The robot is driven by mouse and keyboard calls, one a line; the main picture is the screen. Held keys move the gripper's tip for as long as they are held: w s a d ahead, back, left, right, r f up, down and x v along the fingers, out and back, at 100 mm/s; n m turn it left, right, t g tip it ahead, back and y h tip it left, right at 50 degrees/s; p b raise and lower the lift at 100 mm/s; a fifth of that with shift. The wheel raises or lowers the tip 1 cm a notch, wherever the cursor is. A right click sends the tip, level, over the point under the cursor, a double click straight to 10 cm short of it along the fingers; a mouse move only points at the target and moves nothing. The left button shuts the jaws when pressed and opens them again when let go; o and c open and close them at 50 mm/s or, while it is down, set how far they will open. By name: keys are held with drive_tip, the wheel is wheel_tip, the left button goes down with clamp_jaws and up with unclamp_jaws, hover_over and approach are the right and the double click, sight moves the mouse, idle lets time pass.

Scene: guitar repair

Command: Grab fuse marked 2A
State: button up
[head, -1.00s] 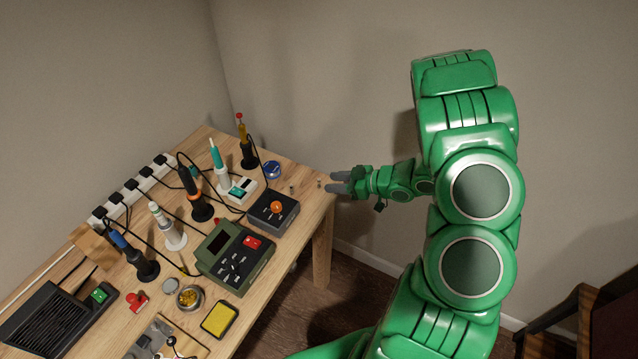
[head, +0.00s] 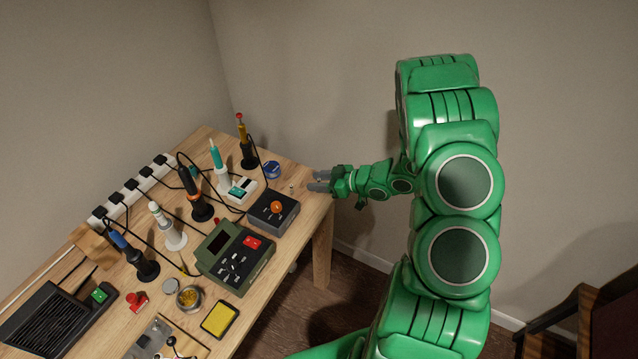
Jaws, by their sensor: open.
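My gripper (head: 319,181) is open at the right end of the workbench, its two grey fingers pointing left over the table corner. A small pale cylinder (head: 291,189), likely a fuse, stands on the table just left of the fingertips. Its marking is too small to read. A second small cylinder seen earlier near the table's right edge is now hidden by the fingers or between them; I cannot tell which.
A dark grey box with an orange knob (head: 276,208) sits just left of and below the gripper. A blue tin (head: 271,170) and a soldering iron in its stand (head: 247,150) are behind. The workbench (head: 322,205) is crowded further left.

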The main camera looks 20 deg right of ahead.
sight(319, 179)
clamp_jaws()
drive_tip(key=shift+r, duration=0.1)
idle(0.3)
drive_tip(key=shift+r, duration=4.9)
